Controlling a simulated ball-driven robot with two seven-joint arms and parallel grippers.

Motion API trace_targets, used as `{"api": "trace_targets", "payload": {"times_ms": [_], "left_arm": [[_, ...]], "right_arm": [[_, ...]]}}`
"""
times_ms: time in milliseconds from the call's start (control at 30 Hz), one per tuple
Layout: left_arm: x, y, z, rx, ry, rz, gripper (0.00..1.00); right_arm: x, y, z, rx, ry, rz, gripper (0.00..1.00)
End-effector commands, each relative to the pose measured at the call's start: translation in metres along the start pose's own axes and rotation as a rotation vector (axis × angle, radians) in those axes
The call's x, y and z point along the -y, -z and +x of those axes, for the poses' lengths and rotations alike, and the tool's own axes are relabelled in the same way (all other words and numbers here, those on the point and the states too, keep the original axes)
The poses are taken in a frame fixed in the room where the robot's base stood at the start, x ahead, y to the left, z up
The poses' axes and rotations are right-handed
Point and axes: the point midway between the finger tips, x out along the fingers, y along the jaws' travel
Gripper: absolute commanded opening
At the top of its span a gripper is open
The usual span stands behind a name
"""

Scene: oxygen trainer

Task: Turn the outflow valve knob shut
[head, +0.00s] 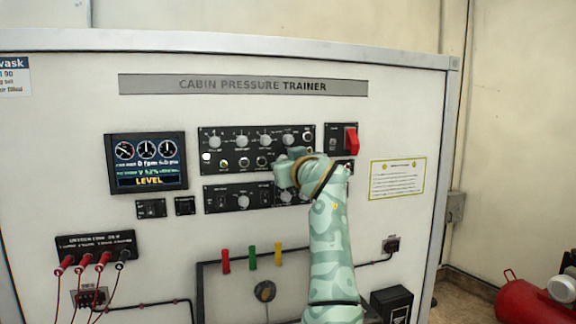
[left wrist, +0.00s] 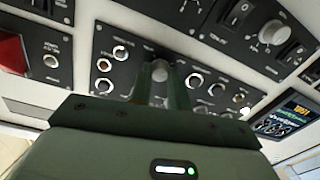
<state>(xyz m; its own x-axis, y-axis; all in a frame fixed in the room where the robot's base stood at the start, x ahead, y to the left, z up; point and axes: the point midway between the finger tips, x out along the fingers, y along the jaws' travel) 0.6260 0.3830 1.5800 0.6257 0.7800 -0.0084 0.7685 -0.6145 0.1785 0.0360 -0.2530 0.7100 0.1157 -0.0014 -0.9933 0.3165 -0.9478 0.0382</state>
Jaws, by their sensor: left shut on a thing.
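The upright white trainer board carries black control panels in its middle. My left gripper (head: 284,172) reaches in front of the right part of these panels in the head view. In the left wrist view, its two green fingers (left wrist: 160,88) stand on either side of a grey round knob (left wrist: 160,69) and are shut on it. The label near this knob is too small to read, so I cannot confirm that it is the outflow valve knob. In the head view, my gripper hides this knob. My right gripper is in neither view.
A red switch cover (head: 351,141) sits just above and right of my wrist. A display (head: 147,163) is left of the panels. Red, green and yellow tags (head: 252,256) hang below. A red cylinder (head: 530,301) lies on the floor at right.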

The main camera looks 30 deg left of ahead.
Motion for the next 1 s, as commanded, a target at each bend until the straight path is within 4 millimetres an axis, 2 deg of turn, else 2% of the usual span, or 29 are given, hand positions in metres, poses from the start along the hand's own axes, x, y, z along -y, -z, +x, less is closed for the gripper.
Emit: {"api": "trace_targets", "payload": {"times_ms": [33,567,600,667,1000], "left_arm": [[0.0002,-0.0063,0.0006,0.012,0.002,-0.005,0.00],[0.0003,-0.0056,0.0006,0.012,0.003,-0.027,0.00],[0.0003,-0.0056,0.0006,0.012,0.003,-0.027,0.27],[0.0003,-0.0049,0.0006,0.011,0.003,-0.027,0.40],[0.0002,-0.0020,-0.0037,0.003,0.001,-0.030,0.40]], "right_arm": [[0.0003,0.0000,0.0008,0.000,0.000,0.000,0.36],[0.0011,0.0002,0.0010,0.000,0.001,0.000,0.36],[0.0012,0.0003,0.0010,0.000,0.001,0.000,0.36],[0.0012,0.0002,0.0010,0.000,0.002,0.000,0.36],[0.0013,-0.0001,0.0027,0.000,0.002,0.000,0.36]]}}
